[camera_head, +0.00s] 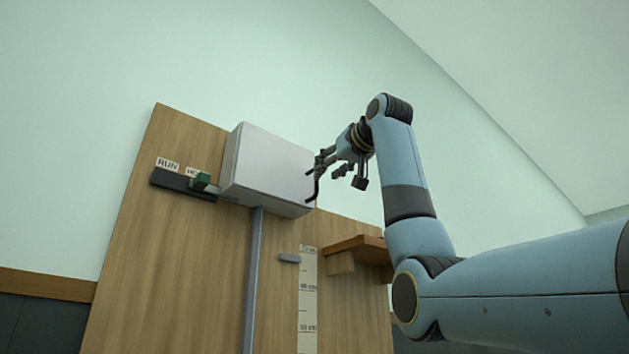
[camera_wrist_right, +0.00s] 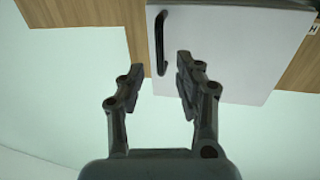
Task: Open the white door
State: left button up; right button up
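The white door (camera_head: 270,165) is the front of a white box mounted high on a wooden panel, and it looks shut. It also shows in the right wrist view (camera_wrist_right: 235,50). A black bar handle (camera_wrist_right: 160,40) stands upright near one edge of the door, at the right edge in the head view (camera_head: 315,184). My right gripper (camera_head: 341,169) is open and empty, just right of the handle. In the right wrist view its fingers (camera_wrist_right: 159,68) are spread, with the handle appearing between and just beyond their tips. My left gripper is not in view.
A grey post (camera_head: 253,280) runs below the box. A height scale (camera_head: 308,290) and wooden shelf (camera_head: 352,245) are lower right.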

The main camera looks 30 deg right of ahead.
aim_at(316, 191)
jog(key=w+p, duration=0.1)
jog(key=w, duration=0.1)
jog(key=w+p, duration=0.1)
jog(key=w, duration=0.1)
jog(key=w+d+p, duration=0.1)
jog(key=w, duration=0.2)
jog(key=shift+c, duration=1)
grip_shut()
